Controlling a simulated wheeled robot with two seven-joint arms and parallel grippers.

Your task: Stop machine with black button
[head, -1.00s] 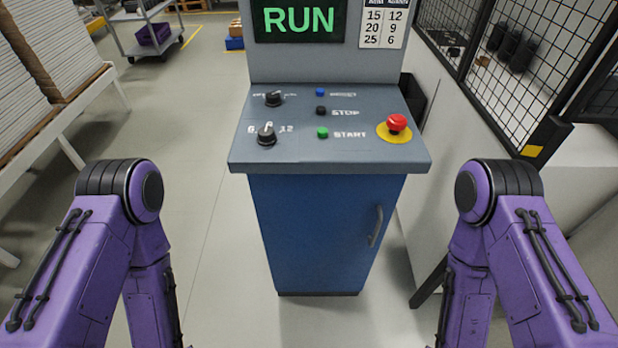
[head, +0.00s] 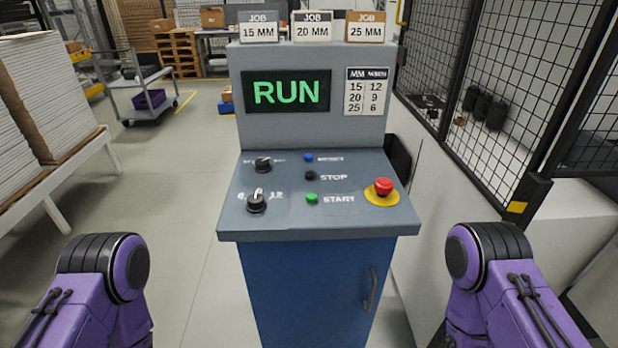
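The control console (head: 312,255) stands ahead of me, a grey sloped panel on a blue cabinet. The black button (head: 310,175) sits beside the word STOP in the middle of the panel. The green START button (head: 312,198) is just below it and a blue button (head: 309,157) just above. The display (head: 287,92) reads RUN in green. My purple arms show at the lower left and lower right, apart from the console. Both my grippers are out of the picture.
A red emergency knob (head: 383,187) on a yellow disc is at the panel's right. Two black rotary knobs (head: 257,202) (head: 263,164) are at its left. A mesh fence (head: 490,90) stands right. Stacked white boards (head: 50,95) stand left. The floor left of the console is clear.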

